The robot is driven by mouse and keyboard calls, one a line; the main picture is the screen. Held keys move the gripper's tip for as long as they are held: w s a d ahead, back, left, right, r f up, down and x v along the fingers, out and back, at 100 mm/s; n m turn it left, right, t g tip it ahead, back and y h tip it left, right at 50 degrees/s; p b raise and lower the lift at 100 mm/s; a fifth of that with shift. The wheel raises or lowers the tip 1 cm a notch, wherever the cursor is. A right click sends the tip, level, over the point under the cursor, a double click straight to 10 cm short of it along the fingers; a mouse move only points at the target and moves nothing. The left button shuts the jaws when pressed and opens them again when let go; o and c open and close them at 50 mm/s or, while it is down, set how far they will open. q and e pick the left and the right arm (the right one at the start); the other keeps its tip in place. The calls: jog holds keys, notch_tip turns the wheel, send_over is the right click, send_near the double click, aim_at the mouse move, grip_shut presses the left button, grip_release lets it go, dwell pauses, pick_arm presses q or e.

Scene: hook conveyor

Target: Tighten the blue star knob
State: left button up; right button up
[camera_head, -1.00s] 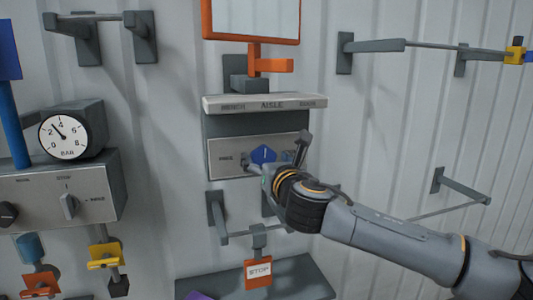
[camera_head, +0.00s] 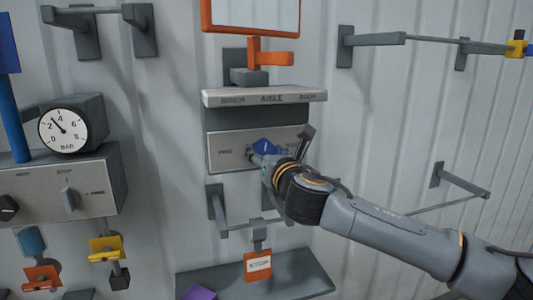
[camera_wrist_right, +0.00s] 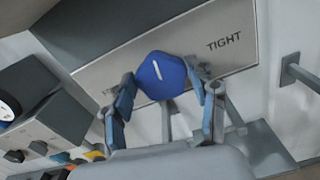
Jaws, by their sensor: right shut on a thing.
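The blue star knob (camera_head: 264,146) sits on the pale front plate (camera_head: 230,154) of a grey box on the wall. In the right wrist view the knob (camera_wrist_right: 161,76) carries a white line on its face, tilted up to the left. The word TIGHT is printed on the plate to its right. My right gripper (camera_wrist_right: 162,84) has one finger on each side of the knob and is shut on it. In the head view my right gripper (camera_head: 278,154) covers part of the knob and plate. My left gripper is not in view.
A grey ledge (camera_head: 265,97) marked AISLE juts out above the plate. Below hang a bar on brackets and an orange-framed sign (camera_head: 257,266) over a grey shelf (camera_head: 300,280). At left stand a gauge (camera_head: 63,130) and a control box (camera_head: 60,195).

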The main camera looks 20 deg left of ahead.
jog(key=m, duration=0.2)
jog(key=m+b, duration=0.1)
jog(key=m, duration=0.2)
jog(key=shift+w+d+f, duration=0.1)
jog(key=shift+d, duration=0.05)
jog(key=m+b, duration=0.1)
jog(key=m, duration=0.4)
jog(key=shift+d+f, duration=0.1)
jog(key=shift+f+m+b, duration=0.15)
jog(key=shift+m+b, duration=0.4)
jog(key=shift+m, duration=2.05)
jog(key=shift+f+m+b, duration=0.15)
jog(key=shift+m+b, duration=0.4)
jog(key=shift+m, duration=2.05)
jog(key=o, duration=1.1)
jog(key=shift+w, duration=0.1)
jog(key=shift+o, duration=0.2)
jog(key=v, duration=1.2)
